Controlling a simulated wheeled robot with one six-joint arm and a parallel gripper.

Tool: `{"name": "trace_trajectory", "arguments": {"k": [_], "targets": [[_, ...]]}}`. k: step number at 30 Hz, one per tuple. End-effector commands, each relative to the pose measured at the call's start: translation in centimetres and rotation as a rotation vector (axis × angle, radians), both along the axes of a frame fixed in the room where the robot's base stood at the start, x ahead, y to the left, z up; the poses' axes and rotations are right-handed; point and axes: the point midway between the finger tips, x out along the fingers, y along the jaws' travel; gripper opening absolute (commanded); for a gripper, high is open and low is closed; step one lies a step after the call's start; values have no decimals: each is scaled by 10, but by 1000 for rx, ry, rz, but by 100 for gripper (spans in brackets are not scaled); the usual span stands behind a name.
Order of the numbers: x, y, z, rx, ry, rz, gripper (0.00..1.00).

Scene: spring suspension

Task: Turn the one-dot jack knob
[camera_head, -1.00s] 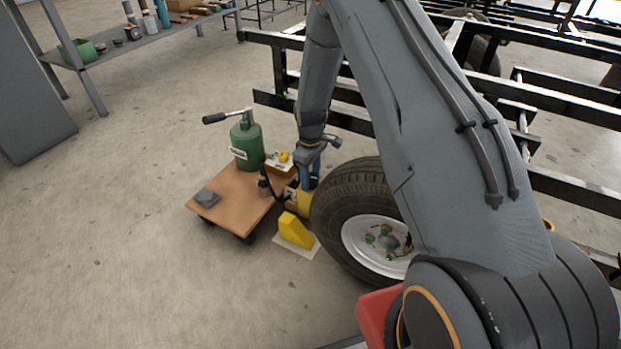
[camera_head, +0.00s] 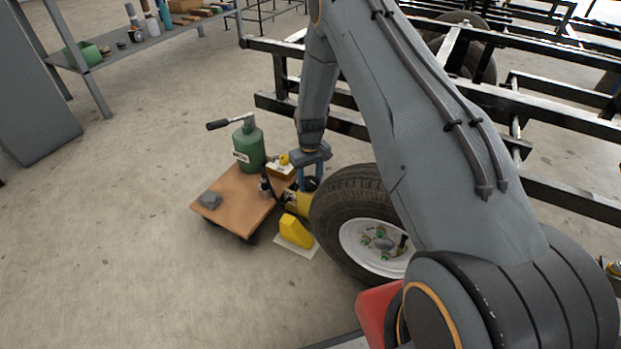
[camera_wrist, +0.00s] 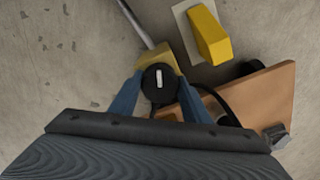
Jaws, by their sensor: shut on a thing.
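The jack knob (camera_wrist: 159,77) is a round black cap with one short white bar mark on top, seen from above in the wrist view. It sits on a yellow jack body (camera_wrist: 153,48), which also shows in the head view (camera_head: 298,203) beside the tire. My gripper (camera_wrist: 160,86) has its blue fingers on both sides of the knob and is shut on it. In the head view my gripper (camera_head: 311,179) points down at the jack, with the dark knob between its fingers. I cannot make out a dot on the knob.
A wheel (camera_head: 355,208) stands right of the jack. A yellow wedge block (camera_head: 296,231) is in front. A wooden dolly (camera_head: 239,207) with a green cylinder (camera_head: 249,148) is at left. Black frame rails (camera_head: 400,55) lie behind.

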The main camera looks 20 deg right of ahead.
Motion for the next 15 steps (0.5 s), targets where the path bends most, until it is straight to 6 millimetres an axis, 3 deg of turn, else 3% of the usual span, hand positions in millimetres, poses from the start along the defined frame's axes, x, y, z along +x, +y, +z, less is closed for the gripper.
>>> {"name": "trace_trajectory", "arguments": {"k": [15], "targets": [[-1, 1, 1, 0, 1, -485, 21]]}}
